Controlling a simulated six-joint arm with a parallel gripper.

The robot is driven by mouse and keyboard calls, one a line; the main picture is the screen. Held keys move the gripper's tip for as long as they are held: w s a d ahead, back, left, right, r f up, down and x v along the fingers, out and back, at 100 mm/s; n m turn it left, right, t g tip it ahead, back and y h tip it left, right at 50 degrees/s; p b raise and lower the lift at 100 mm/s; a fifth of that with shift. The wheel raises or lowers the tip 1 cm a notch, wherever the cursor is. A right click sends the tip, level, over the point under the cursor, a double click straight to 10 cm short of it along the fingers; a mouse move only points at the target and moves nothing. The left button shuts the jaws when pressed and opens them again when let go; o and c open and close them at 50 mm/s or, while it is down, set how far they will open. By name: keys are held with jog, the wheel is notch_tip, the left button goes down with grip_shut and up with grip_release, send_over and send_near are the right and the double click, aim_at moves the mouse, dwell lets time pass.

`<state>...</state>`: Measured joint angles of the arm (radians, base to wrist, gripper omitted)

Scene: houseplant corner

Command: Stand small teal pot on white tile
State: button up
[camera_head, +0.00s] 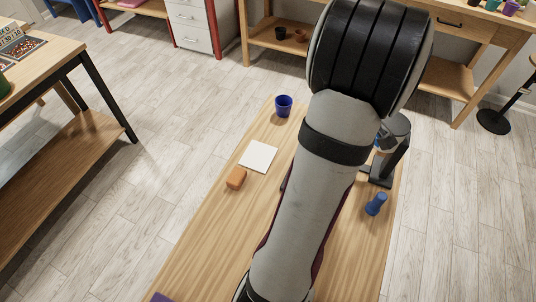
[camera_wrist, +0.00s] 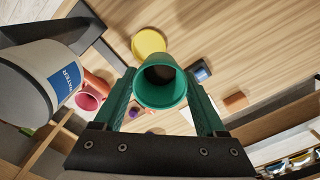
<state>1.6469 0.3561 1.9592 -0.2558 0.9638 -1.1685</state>
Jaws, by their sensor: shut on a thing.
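The small teal pot (camera_wrist: 160,84) is between the green fingers of my gripper (camera_wrist: 162,102) in the wrist view. My gripper is shut on it. The pot's mouth faces the wrist camera and its inside looks dark. In the head view my arm hides both the gripper and the pot. The white tile (camera_head: 258,156) lies flat on the wooden table, left of my arm, with nothing on it.
A blue pot (camera_head: 284,106) stands beyond the tile; an orange block (camera_head: 236,179) lies just in front of it. A blue object (camera_head: 376,204) is right of my arm. The wrist view shows a yellow round dish (camera_wrist: 148,43), a "WATER" container (camera_wrist: 30,80) and a pink pot (camera_wrist: 88,100).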

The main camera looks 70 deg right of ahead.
jog(key=w+f+n, duration=0.2)
jog(key=w, duration=0.5)
jog(key=w+d+f+n, duration=0.1)
jog(key=w+f+n, duration=0.1)
jog(key=w, duration=0.6)
jog(key=w+f+n, duration=0.2)
jog(key=w+n, duration=0.2)
jog(key=w, duration=0.3)
jog(key=shift+w+d+f, duration=0.25)
jog(key=shift+d+f, duration=0.05)
jog(key=shift+f, duration=0.05)
send_over(258, 155)
notch_tip(258, 155, down, 4)
jog(key=shift+f, duration=0.1)
jog(key=shift+s+f, duration=0.1)
jog(key=o, duration=1.3)
